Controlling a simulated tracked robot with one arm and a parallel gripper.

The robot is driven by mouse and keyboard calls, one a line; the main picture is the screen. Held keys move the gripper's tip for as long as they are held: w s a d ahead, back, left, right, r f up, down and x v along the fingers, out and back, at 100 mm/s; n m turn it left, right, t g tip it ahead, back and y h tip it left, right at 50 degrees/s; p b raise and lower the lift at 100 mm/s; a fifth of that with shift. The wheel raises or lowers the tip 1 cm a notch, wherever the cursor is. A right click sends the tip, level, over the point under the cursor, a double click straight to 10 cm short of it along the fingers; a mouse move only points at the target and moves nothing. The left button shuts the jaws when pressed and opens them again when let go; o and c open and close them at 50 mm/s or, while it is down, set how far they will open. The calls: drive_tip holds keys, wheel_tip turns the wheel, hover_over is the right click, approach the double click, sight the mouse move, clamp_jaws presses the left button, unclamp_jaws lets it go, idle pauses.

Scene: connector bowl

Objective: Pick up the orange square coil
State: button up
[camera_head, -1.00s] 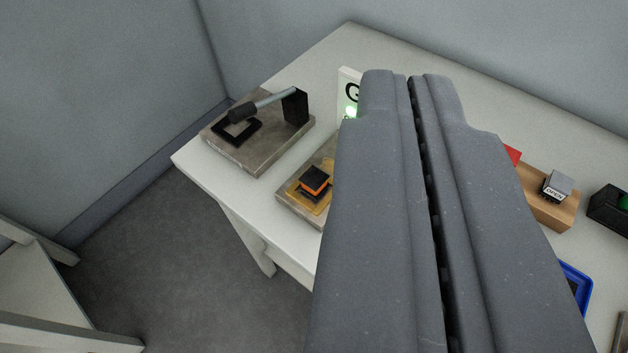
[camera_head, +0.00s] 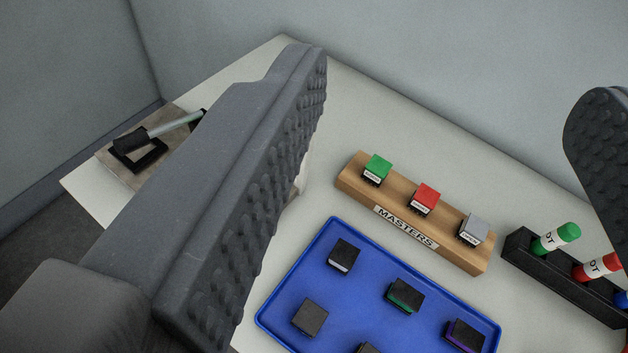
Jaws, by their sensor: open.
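My gripper (camera_head: 450,85) is open, its ridged left finger large across the left half of the view and its right finger at the right edge. Nothing is between the fingers but the table and things beyond. The orange square coil does not show now; my left finger covers the table area where an orange block with a black top showed earlier. Black-topped square blocks lie in a blue tray (camera_head: 290,272), one with a green band (camera_head: 405,295), one with a purple band (camera_head: 464,335) and one with a pale front (camera_head: 343,254). None of them shows orange.
A wooden "MASTERS" block (camera_head: 445,251) holds green (camera_head: 377,168), red (camera_head: 424,198) and grey (camera_head: 474,228) pieces. A black rack (camera_head: 550,270) holds coloured markers at right. A slab with a lever device (camera_head: 130,145) stands at the far left. The table behind the wooden block is clear.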

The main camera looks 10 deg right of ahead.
drive_tip(key=w+d+f+n+y+p, duration=0.2)
drive_tip(key=w+d+f+n+p, duration=0.15)
drive_tip(key=w+p, duration=0.2)
drive_tip(key=w+d+f+n+y+p, duration=0.1)
drive_tip(key=w+d+f+n+p, duration=0.1)
drive_tip(key=w+f+p, duration=0.35)
drive_tip(key=s+a+f+n+g+y+p, duration=0.25)
drive_tip(key=a+f+g+y+p, duration=0.2)
drive_tip(key=f, duration=0.45)
drive_tip(key=s+a+f+n+g+y+p, duration=0.25)
drive_tip(key=s+a+f+g+y, duration=0.2)
drive_tip(key=f, duration=0.45)
drive_tip(key=shift+m+t, duration=0.35)
drive_tip(key=shift+t, duration=0.15)
drive_tip(key=x, duration=0.8)
drive_tip(key=shift+w+d+r, duration=0.1)
drive_tip(key=shift+w+d, duration=0.1)
drive_tip(key=shift+s+b+x, duration=0.25)
drive_tip(key=shift+b+x, duration=0.4)
drive_tip(key=shift+x, duration=1.7)
drive_tip(key=shift+w+a+f, duration=0.25)
drive_tip(key=shift+w+a, duration=0.05)
drive_tip(key=shift+a, duration=0.05)
